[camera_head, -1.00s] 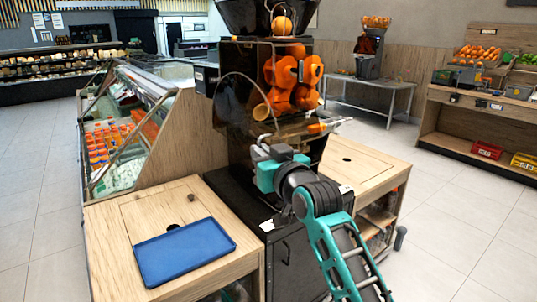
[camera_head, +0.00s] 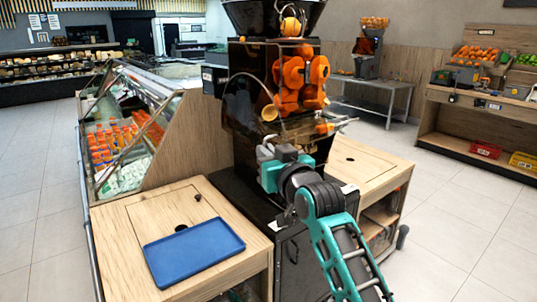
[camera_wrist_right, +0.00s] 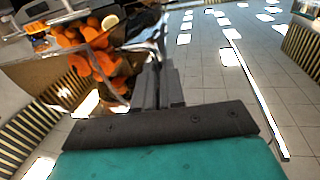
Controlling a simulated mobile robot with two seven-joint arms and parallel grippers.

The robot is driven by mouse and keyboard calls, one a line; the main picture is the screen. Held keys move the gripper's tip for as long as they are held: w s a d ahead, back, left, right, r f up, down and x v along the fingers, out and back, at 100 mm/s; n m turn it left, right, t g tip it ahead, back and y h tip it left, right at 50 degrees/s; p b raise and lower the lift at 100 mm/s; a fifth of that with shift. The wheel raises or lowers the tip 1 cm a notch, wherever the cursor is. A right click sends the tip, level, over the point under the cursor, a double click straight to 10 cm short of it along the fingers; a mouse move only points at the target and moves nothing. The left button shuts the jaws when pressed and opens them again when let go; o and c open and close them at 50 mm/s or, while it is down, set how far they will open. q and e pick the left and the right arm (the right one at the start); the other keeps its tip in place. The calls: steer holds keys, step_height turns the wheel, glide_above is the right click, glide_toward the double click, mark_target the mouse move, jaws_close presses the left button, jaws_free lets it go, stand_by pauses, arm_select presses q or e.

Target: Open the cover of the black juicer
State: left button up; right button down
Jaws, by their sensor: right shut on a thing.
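The black juicer (camera_head: 300,55) stands in the middle of the head view, with orange parts (camera_head: 300,80) behind its dark see-through cover (camera_head: 240,108). A curved edge of the cover shows at the juicer's left front. My right gripper (camera_head: 266,153) is at the cover's lower front, shut on it; the gripped edge is small and partly hidden. In the right wrist view the closed fingers (camera_wrist_right: 158,88) point at a clear, shiny edge, with the juicer's orange parts (camera_wrist_right: 95,50) to the left. My left gripper is not in view.
A wooden counter with a blue tray (camera_head: 193,252) is at the left front. Another wooden counter (camera_head: 365,165) is at the juicer's right. A glass-fronted chilled case (camera_head: 130,120) stands behind on the left. The floor at right is clear.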

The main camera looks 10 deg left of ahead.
steer(key=c, duration=1.2)
jaws_free()
steer(key=shift+c, duration=0.2)
steer(key=v, duration=1.3)
steer(key=shift+b, duration=0.3)
steer(key=shift+f, duration=0.15)
